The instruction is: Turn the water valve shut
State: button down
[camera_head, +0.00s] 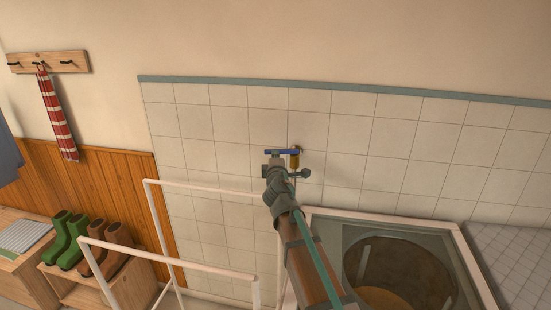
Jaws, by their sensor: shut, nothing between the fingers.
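The water valve (295,160) sits on the white tiled wall, with a brass-coloured body and a blue lever handle (288,152). The lever lies about level across the picture and reaches left from the body. My gripper (275,157) is at the left part of the lever, just below it in the picture. Its fingers are shut with nothing between them. I cannot tell whether they touch the lever. My wrist and arm hide part of the wall below the valve.
A white rail frame (200,190) stands left of my arm. A glass-topped unit with a round drum (400,270) is at the lower right. Green boots (70,242) and brown boots stand on a wooden bench at left. A striped towel (57,118) hangs from a hook rack.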

jog(key=shift+w+a+b, duration=0.3)
jog(key=shift+w+b, duration=0.15)
jog(key=shift+w, duration=0.05)
jog(key=shift+w+a+b, duration=0.25)
jog(key=shift+w+b, duration=0.15)
jog(key=shift+w, duration=0.1)
jog(key=s+a+b, duration=0.1)
jog(key=s+b, duration=0.2)
jog(key=s, duration=1.1)
jog(key=shift+a, duration=0.4)
